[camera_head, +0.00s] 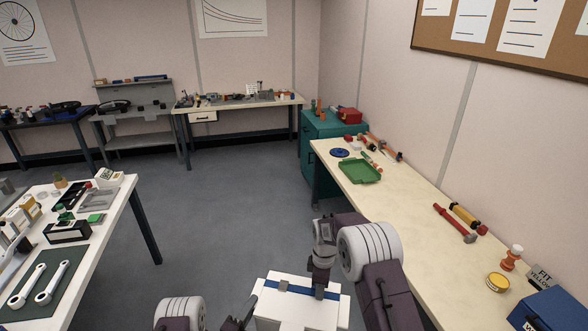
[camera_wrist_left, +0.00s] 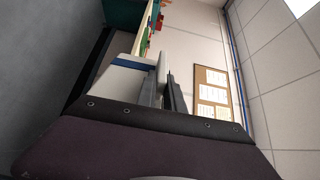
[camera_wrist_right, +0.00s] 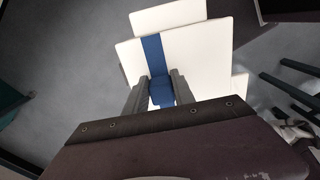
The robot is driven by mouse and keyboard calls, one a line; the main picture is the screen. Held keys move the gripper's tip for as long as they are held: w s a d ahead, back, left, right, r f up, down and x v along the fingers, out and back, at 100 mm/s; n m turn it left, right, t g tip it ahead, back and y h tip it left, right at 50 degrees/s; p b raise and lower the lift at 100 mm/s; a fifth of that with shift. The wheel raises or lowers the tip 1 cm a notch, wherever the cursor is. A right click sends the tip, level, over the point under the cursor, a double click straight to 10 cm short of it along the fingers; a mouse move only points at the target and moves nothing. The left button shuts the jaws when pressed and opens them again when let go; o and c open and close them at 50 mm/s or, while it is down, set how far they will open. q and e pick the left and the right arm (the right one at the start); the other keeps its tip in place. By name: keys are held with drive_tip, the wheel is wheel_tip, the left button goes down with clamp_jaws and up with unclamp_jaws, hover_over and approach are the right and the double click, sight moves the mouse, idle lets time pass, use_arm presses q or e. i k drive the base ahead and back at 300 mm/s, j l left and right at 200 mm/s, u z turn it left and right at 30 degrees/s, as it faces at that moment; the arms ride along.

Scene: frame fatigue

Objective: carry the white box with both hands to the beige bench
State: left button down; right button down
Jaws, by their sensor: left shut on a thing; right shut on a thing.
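The white box (camera_head: 285,312) with a blue band is at the bottom centre of the head view, held in front of me above the floor. My right gripper (camera_head: 318,280) is shut on its top at the blue band; in the right wrist view the box (camera_wrist_right: 198,62) shows below, with blue between the fingers (camera_wrist_right: 160,92). My left gripper (camera_head: 243,318) is at the box's left side, partly cut off; in the left wrist view its fingers (camera_wrist_left: 164,88) are closed at the box's edge (camera_wrist_left: 118,80). A beige bench (camera_head: 405,205) runs along the right wall.
On the right bench are a green tray (camera_head: 360,172), a red-handled hammer (camera_head: 455,222), a yellow tin (camera_head: 498,282) and a blue box (camera_head: 550,312). Its middle is fairly clear. A second beige-topped bench (camera_head: 215,106) stands at the back. A white table (camera_head: 120,200) is left; open floor lies between.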

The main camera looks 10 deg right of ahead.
sight(386, 205)
drive_tip(key=i+j, duration=0.1)
drive_tip(key=i, duration=0.8)
drive_tip(key=i+z, duration=0.15)
drive_tip(key=i, duration=0.75)
drive_tip(key=i+l+z, duration=0.1)
drive_tip(key=i+z, duration=0.7)
drive_tip(key=i, duration=0.15)
drive_tip(key=i+j+z, duration=0.2)
drive_tip(key=i+z, duration=0.35)
drive_tip(key=z, duration=0.25)
drive_tip(key=i+j+z, duration=0.1)
drive_tip(key=z, duration=0.25)
drive_tip(key=i, duration=0.05)
